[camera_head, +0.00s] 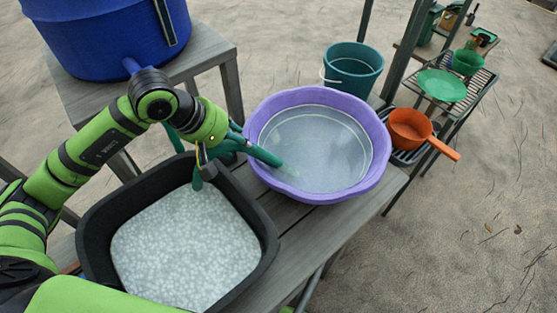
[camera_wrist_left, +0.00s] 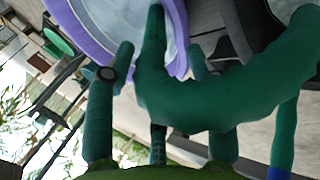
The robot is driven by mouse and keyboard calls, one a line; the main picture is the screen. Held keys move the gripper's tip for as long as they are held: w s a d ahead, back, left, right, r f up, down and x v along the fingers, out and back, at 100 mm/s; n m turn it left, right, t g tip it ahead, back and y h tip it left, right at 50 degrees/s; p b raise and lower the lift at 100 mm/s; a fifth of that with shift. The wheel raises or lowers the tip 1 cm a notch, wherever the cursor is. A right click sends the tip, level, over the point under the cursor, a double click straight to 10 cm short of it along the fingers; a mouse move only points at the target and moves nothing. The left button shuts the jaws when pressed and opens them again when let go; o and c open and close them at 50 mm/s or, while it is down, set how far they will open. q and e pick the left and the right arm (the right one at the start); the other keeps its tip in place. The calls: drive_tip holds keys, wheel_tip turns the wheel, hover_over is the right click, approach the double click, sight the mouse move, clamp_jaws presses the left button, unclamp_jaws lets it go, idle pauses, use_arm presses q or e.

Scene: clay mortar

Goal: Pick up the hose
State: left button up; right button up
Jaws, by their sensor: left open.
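The hose (camera_head: 262,155) is a green tube, its free end over the purple basin (camera_head: 258,112). Another part of it shows below the blue barrel, partly behind my arm. My left gripper (camera_head: 218,158) is open at the hose, above the gap between the purple basin and the black tub. In the left wrist view the hose (camera_wrist_left: 205,100) curves large across the picture, with its end pointing up between my left gripper's spread fingers (camera_wrist_left: 155,75). It covers part of one finger. Whether a finger touches it I cannot tell. My right gripper is not in view.
The blue barrel (camera_head: 100,40) stands on a grey table at the back left. A black tub (camera_head: 265,235) of cloudy liquid is in front. A teal bucket (camera_head: 352,68), an orange pan (camera_head: 408,128) and a rack with a green bowl (camera_head: 442,85) are behind and right. Sandy ground is open at right.

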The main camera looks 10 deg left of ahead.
sight(261, 154)
use_arm(q)
drive_tip(key=p+x, duration=0.1)
drive_tip(key=x, duration=0.1)
drive_tip(key=d+p+x, duration=0.1)
drive_tip(key=p+x, duration=0.1)
drive_tip(key=shift+p+x, duration=0.3)
drive_tip(key=shift+x, duration=0.9)
drive_tip(key=shift+w+a+f, duration=0.15)
drive_tip(key=shift+f, duration=0.05)
drive_tip(key=c, duration=1.1)
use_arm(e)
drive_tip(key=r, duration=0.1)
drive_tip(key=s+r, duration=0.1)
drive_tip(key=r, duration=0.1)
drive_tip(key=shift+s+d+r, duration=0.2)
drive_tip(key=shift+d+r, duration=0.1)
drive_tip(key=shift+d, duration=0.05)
